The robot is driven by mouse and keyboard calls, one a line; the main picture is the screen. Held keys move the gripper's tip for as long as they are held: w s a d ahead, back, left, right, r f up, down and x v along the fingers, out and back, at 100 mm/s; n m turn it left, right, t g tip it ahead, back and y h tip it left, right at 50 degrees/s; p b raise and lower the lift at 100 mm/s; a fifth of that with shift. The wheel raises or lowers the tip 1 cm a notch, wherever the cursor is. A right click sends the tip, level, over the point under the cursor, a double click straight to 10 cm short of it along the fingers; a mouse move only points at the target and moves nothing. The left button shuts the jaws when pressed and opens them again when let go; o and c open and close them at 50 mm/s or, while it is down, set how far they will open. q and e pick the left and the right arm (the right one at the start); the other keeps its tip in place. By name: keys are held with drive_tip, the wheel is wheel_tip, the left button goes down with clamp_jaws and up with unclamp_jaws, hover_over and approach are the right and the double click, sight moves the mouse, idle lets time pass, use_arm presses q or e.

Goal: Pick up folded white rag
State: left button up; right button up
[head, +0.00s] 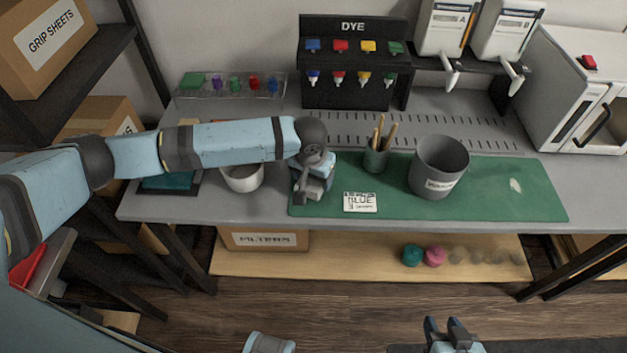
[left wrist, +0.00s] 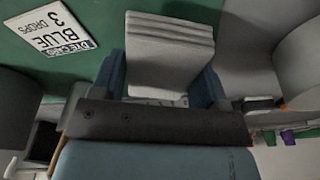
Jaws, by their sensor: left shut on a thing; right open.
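The folded white rag (left wrist: 170,45) shows in the left wrist view as a stack of pale grey-white layers. It sits between the blue fingers of my left gripper (left wrist: 163,82), which are shut on it. In the head view my left gripper (head: 313,190) points down at the left end of the green mat (head: 530,195). The gripper mostly hides the rag there, and I cannot tell whether the rag touches the mat. My right gripper (head: 446,328) is open and empty at the bottom of the head view, in front of the bench.
A card reading BLUE (head: 360,202) lies right of my left gripper. A cup with sticks (head: 376,158) and a grey bin (head: 437,165) stand to the right. The dye rack (head: 352,30) is behind.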

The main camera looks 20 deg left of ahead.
use_arm(q)
wheel_tip(320, 180, up, 18)
drive_tip(key=p, duration=0.2)
drive_tip(key=shift+f, duration=0.2)
